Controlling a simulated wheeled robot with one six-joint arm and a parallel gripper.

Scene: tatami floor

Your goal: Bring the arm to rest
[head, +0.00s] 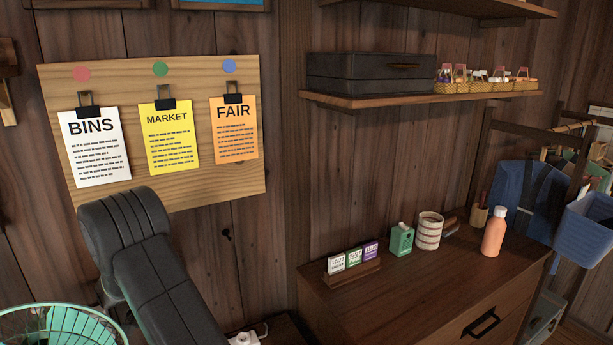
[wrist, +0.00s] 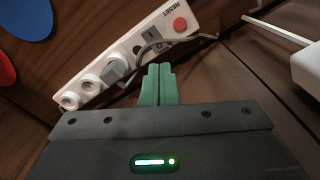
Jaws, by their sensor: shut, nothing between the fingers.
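My gripper (wrist: 158,84) shows in the wrist view as two green fingers side by side, closed together and empty. Just beyond the fingertips is a white power strip (wrist: 122,62) with a red RESET button (wrist: 180,24) and a grey plug with a cord. I cannot tell whether the fingertips touch the strip. In the head view my dark arm (head: 160,270) rises at the lower left in front of the wall; the gripper is hidden there.
A board (head: 205,188) with three clipped notes hangs behind the arm. A green wire basket (head: 62,325) stands at lower left. A dresser (head: 420,285) at right bears cards, a green box, a striped cup and an orange bottle (head: 494,233). A white device (wrist: 305,68) is at the wrist view's right.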

